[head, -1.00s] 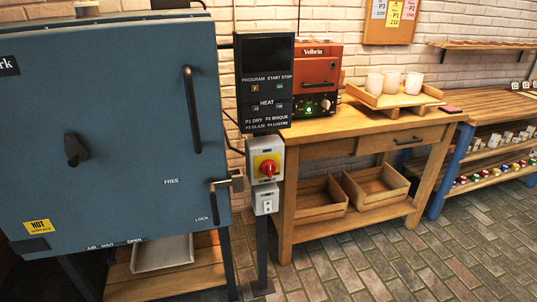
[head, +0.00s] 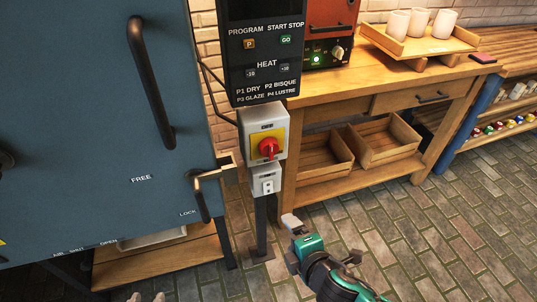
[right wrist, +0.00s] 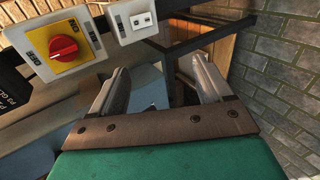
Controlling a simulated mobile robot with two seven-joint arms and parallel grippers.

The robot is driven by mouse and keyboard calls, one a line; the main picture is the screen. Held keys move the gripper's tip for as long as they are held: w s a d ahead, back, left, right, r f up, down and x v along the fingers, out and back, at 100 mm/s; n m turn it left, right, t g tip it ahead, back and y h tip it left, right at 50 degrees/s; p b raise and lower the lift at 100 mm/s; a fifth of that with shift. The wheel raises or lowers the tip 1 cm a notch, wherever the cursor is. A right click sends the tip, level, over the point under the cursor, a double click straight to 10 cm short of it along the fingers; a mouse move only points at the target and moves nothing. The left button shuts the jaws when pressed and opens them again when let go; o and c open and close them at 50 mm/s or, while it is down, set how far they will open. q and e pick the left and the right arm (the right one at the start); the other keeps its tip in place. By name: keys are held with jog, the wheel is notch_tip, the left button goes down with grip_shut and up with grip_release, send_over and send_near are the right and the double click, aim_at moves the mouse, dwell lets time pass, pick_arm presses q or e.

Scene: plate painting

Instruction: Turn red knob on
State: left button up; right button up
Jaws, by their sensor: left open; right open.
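The red knob (head: 268,149) sits on a yellow plate (head: 257,141) on a grey switch box (head: 250,119), below the black control panel. My left gripper (head: 147,297) barely shows at the bottom edge, open.
A white socket box (head: 265,181) is just under the switch box, on a dark post (head: 261,225). The blue kiln door (head: 90,110) with its latch handle (head: 205,190) stands left. A wooden workbench (head: 385,95) is behind at right. The brick floor at right is open.

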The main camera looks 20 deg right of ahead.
jog(key=w+r+n+t+h, duration=0.1)
jog(key=w+r+n+t, duration=0.25)
jog(key=n, duration=0.55)
jog(key=n+t, duration=0.3)
jog(key=n, duration=0.5)
send_near(272, 154)
jog(key=shift+y, duration=0.3)
jog(key=w, duration=0.9)
jog(key=shift+w+r+b, duration=0.2)
jog(key=shift+w+b, duration=0.1)
jog(key=c, duration=1)
